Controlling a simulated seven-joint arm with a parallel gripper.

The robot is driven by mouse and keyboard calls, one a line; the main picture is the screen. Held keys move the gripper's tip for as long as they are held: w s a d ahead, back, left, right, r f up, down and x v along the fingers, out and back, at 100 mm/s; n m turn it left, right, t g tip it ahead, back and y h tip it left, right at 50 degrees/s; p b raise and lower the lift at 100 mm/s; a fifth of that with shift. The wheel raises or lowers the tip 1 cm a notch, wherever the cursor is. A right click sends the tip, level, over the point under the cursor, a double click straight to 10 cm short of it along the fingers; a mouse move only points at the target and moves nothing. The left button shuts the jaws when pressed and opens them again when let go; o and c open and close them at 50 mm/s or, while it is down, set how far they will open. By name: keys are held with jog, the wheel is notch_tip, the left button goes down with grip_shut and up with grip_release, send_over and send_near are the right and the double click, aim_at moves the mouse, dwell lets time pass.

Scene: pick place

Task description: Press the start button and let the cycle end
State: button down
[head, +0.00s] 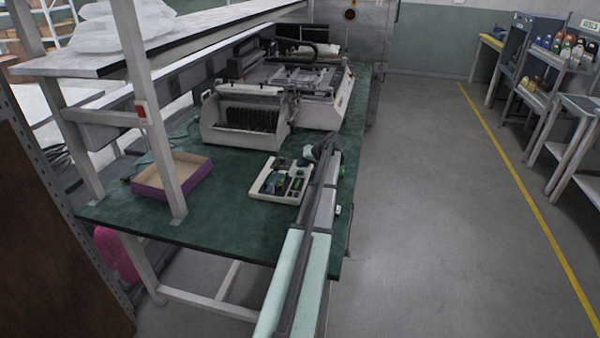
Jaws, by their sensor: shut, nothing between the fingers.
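A grey-white bench machine (318,112) with a flat top bed and dark parts stands at the back of the green bench. I cannot make out a start button on it for certain. A round dark red fitting (350,14) shows on the grey cabinet behind it. A red switch (141,112) sits on the shelf's front post. My gripper (318,152) is at the far end of my arm, in front of the machine near the bench's right edge. It is shut and empty. It looks small, and whether it touches anything is not clear.
A white tray of small parts (256,192) lies left of my gripper. A slotted rack (212,133) stands behind it, and an open purple box (150,190) lies further left. A shelf (190,42) overhangs the bench. The grey floor (425,190) on the right is clear.

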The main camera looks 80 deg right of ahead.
aim_at(302, 172)
jog(key=shift+f, duration=0.8)
dwell(1.4)
jog(key=shift+r, duration=0.15)
dwell(0.3)
jog(key=shift+r, duration=0.65)
jog(key=shift+r, duration=0.15)
jog(key=shift+r, duration=2.35)
